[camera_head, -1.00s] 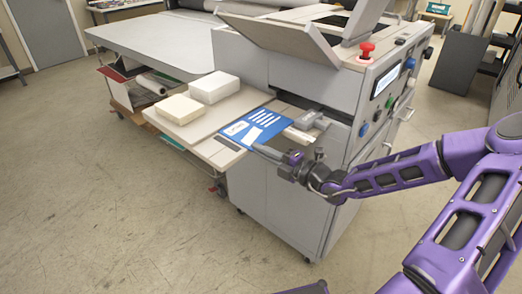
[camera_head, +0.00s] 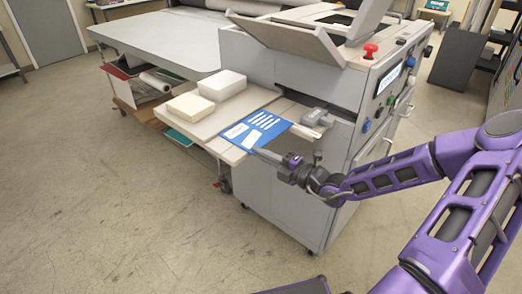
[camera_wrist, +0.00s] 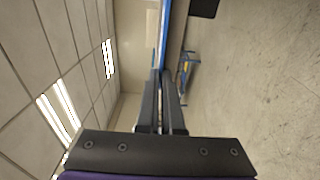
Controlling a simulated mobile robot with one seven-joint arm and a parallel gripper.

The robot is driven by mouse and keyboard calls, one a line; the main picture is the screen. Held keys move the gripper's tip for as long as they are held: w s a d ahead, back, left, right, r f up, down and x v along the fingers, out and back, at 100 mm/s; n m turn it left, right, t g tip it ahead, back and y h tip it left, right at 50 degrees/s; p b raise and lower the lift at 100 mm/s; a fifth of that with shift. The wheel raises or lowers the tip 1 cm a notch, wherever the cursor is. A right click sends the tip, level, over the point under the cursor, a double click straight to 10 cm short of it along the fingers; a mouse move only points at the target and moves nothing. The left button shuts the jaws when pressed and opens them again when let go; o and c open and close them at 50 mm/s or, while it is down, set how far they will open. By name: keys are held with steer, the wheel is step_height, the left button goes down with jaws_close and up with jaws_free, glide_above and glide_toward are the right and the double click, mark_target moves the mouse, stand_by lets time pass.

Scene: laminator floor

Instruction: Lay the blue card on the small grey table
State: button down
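The blue card (camera_head: 257,130), with white marks on its face, lies flat at the near end of the machine's light feed shelf (camera_head: 208,130). In the wrist view the card (camera_wrist: 165,35) shows nearly edge-on at the fingertips. My gripper (camera_head: 256,152) is at the card's near edge, with its fingers close together and shut on it. The fingers also show in the wrist view (camera_wrist: 162,75). I cannot tell whether the card still touches the shelf. I cannot make out a separate small grey table.
A white block (camera_head: 220,84) and a cream block (camera_head: 192,107) sit on the shelf. The grey laminator (camera_head: 285,75) with a red knob (camera_head: 370,50) stands behind the card. A large grey table (camera_head: 160,45) is at the back left. The floor at lower left is clear.

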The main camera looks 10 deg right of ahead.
steer(key=c, duration=1)
jaws_free()
steer(key=p+v, duration=0.1)
steer(key=v, duration=1.6)
steer(key=shift+s+d+p, duration=0.15)
steer(key=shift+p, duration=0.2)
